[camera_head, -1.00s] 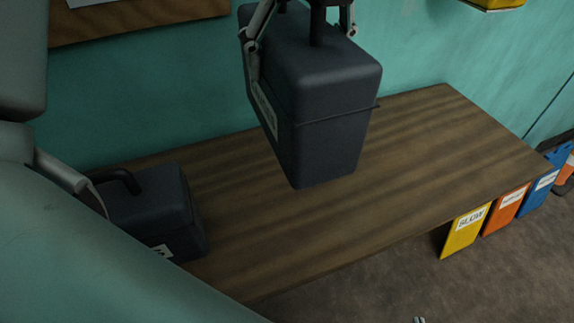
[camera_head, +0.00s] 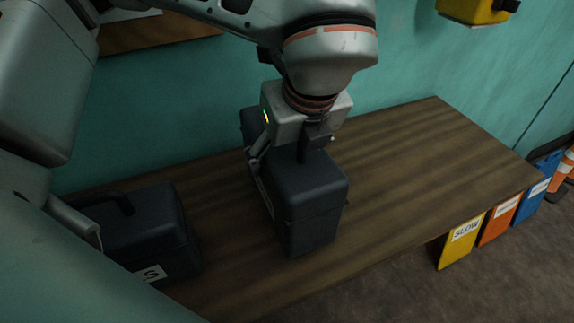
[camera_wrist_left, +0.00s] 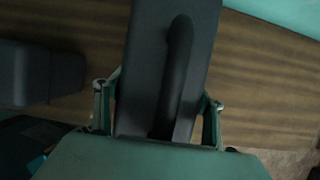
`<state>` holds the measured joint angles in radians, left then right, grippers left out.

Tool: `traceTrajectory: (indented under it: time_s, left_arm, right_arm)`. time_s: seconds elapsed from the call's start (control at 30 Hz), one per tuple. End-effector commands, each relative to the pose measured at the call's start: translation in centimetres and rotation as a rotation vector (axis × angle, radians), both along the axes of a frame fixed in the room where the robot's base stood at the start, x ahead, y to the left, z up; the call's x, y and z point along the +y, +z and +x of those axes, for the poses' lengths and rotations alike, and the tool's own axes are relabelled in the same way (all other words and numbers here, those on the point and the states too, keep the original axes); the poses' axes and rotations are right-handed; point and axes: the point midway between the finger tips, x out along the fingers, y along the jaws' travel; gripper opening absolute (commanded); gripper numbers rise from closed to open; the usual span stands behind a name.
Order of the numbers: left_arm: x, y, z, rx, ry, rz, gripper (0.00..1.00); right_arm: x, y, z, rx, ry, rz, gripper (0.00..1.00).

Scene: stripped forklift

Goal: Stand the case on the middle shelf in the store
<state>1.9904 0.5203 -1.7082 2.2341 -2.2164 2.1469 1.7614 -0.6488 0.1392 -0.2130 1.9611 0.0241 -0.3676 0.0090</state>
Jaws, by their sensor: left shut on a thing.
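The dark grey case (camera_head: 312,205) hangs upright below my left gripper (camera_head: 293,150), which is shut on its top handle. Its base is at or just above the brown wooden shelf (camera_head: 400,150); I cannot tell whether it touches. In the left wrist view the case (camera_wrist_left: 150,45) lies between my gripper's fingers (camera_wrist_left: 158,100), with its dark handle (camera_wrist_left: 178,75) running lengthwise. My right gripper is not in view.
A second dark case (camera_head: 150,235) with a white label stands on the shelf to the left, a gap away; it also shows in the left wrist view (camera_wrist_left: 35,72). The shelf's right part is clear. Yellow (camera_head: 462,240), orange (camera_head: 500,218) and blue (camera_head: 535,195) signs stand beyond its front edge.

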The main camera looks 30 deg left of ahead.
Motion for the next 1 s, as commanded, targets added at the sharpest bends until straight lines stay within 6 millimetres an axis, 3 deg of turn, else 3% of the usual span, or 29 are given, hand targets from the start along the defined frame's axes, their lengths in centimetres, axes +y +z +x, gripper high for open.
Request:
traceTrajectory:
  time_s: [0.23,0.7,0.73,0.77,0.8,1.0]
  left_arm:
    - [0.0,-2.9,0.0,0.0,-0.001,0.0,0.18]
    - [0.0,-3.4,0.1,-0.003,0.0,-0.001,0.18]
    - [0.0,-3.5,0.0,0.0,-0.001,0.0,0.74]
    - [0.0,-3.4,0.0,0.0,0.0,0.0,0.82]
    - [0.0,-3.4,0.0,0.0,0.0,0.0,0.86]
    - [0.0,-3.4,0.0,0.0,0.0,0.0,0.86]
  right_arm:
    - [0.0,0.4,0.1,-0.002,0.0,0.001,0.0]
    - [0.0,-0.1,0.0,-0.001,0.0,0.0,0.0]
    - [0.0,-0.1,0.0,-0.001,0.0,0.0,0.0]
    - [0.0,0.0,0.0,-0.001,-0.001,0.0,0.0]
    - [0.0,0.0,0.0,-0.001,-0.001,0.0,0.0]
    - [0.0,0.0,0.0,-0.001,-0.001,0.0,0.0]
